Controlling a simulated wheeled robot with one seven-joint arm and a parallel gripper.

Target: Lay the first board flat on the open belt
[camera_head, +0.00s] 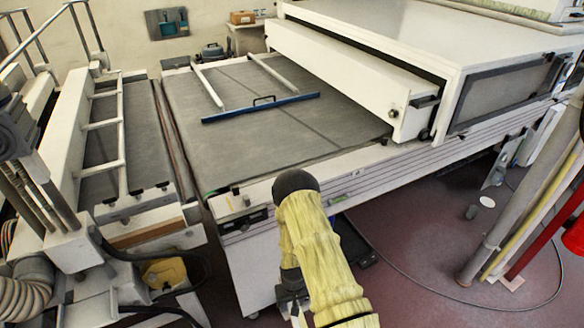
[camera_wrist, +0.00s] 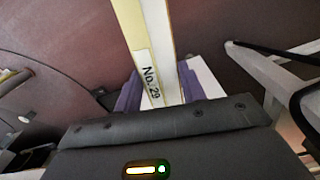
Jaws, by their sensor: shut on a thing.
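My gripper (camera_wrist: 160,88), with purple fingers, is shut on a board (camera_wrist: 160,30) in the wrist view. The board shows as a narrow pale strip, seen nearly edge-on, with a cream label reading "No. 29". It runs away from the fingers to the top of the picture; its far end is out of view. The open belt (camera_head: 270,135) is a flat grey surface in the head view. My yellow-sleeved arm is in front of its near edge. The gripper end is low in that picture and mostly hidden, so its exact distance from the belt is unclear.
A blue bar (camera_head: 262,108) with a black handle lies across the belt, with two pale rails behind it. The white tunnel housing (camera_head: 390,60) borders the belt on the right. Another machine (camera_head: 115,140) stands left. The belt's near part is bare. A cable lies on the reddish floor.

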